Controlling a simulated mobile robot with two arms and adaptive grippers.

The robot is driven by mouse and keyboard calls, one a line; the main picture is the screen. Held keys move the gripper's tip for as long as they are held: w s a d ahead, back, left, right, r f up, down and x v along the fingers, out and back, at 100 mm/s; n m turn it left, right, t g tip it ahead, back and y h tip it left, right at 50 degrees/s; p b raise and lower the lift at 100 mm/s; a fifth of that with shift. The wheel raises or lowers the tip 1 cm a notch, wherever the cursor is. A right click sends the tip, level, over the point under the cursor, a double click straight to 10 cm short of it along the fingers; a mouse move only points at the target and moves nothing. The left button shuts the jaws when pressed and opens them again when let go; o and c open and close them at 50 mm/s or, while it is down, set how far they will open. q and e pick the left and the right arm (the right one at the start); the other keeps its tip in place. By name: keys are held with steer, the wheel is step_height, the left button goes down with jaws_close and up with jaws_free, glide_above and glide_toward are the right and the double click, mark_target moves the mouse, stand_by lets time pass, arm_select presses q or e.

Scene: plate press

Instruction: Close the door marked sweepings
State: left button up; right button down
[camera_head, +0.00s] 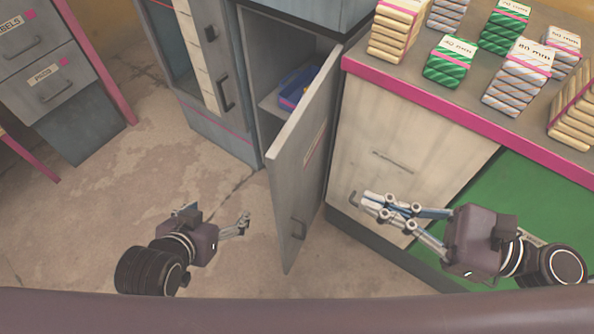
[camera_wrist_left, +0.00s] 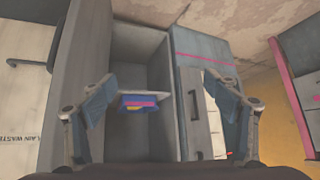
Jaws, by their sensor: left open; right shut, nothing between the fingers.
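In the left wrist view the door (camera_wrist_left: 78,70) rises left of the open compartment. My left gripper (camera_head: 215,214) is open and empty, left of the door and apart from it. Its fingers (camera_wrist_left: 162,100) frame the compartment in the left wrist view. My right gripper (camera_head: 366,204) is shut and empty, right of the door, in front of the cream panel.
A blue tray (camera_head: 297,88) lies on the shelf inside the compartment. A counter (camera_head: 450,100) with several wrapped bundles stands right. Its cream panel (camera_head: 400,135) has a hooked handle near the right gripper. Grey drawers (camera_head: 40,60) stand far left. Floor (camera_head: 120,190) left of the door is clear.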

glide_toward(281, 168)
steer(key=p+x, duration=0.2)
steer(key=x, duration=0.3)
steer(key=shift+w+a+r, duration=0.15)
steer(key=shift+a, duration=0.2)
arm_select(q)
steer(key=s+a+f+g, duration=0.1)
steer(key=s+f+g, duration=0.1)
steer(key=s, duration=0.3)
steer(key=s+a+f+g+y, duration=0.1)
steer(key=s+a+f+g, duration=0.1)
steer(key=s, duration=0.3)
steer(key=shift+s+a+g, duration=0.15)
steer(key=shift+s+g, duration=0.2)
steer(key=shift+g, duration=0.15)
arm_select(e)
steer(key=shift+w+a, duration=0.25)
steer(key=shift+a, duration=0.35)
arm_select(q)
steer(key=shift+r, duration=0.15)
arm_select(e)
steer(key=shift+a, duration=0.1)
